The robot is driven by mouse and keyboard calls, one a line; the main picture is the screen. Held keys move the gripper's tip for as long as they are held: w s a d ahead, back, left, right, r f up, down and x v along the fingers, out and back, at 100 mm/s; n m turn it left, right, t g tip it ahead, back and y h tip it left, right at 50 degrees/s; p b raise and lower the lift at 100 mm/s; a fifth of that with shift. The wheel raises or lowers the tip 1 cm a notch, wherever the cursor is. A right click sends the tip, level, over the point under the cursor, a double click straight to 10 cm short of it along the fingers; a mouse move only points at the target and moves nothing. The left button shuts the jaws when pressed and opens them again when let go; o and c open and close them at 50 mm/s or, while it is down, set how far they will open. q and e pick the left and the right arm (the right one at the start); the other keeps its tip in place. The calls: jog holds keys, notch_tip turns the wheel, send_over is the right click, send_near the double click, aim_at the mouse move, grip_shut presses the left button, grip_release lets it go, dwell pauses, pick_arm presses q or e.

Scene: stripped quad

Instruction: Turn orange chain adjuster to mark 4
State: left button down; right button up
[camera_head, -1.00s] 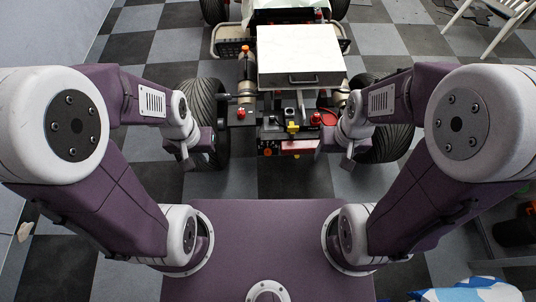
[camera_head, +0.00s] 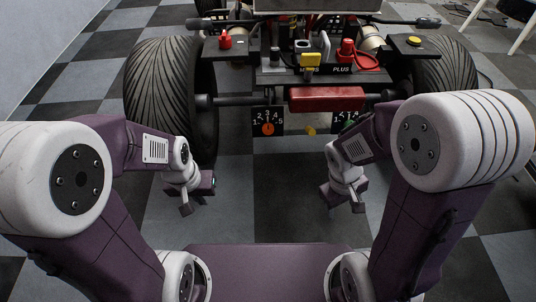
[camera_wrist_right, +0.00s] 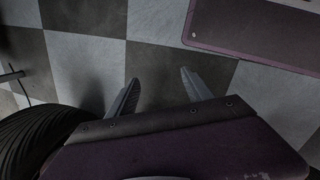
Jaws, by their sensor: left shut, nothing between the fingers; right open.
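The orange chain adjuster (camera_head: 267,129) is a small round knob on a black plate with white marks, low on the rear of the quad. Its pointer is too small to read for certain. My left gripper (camera_head: 186,209) is shut and empty, below and left of the adjuster and apart from it. My right gripper (camera_head: 357,206) is empty, below and right of the adjuster. In the right wrist view its two fingers (camera_wrist_right: 158,78) stand apart over the checkered floor.
A second marked plate (camera_head: 346,118) is partly hidden by my right arm. Large tyres (camera_head: 168,95) flank the quad's rear. The floor (camera_head: 275,190) between my grippers is clear.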

notch_tip(320, 180, down, 4)
jog(key=d+f+n+g+h, duration=0.1)
jog(key=d+n+h, duration=0.2)
jog(key=n, duration=0.1)
jog(key=w+d+r+n+t+h+b, duration=0.1)
jog(key=w+r+n+t+h, duration=0.2)
jog(key=w+n+t+h, duration=0.65)
jog(key=n+t+y+b, duration=0.6)
jog(key=n+t+y, duration=0.4)
jog(key=n+y, duration=0.45)
send_near(268, 131)
jog(key=shift+n, duration=0.4)
jog(key=w, duration=0.8)
jog(key=shift+w+f, duration=0.2)
jog(key=shift+f, duration=0.05)
jog(key=shift+w+r, duration=0.15)
jog(key=shift+w, duration=0.35)
pick_arm(q)
notch_tip(268, 131, down, 10)
pick_arm(e)
grip_shut()
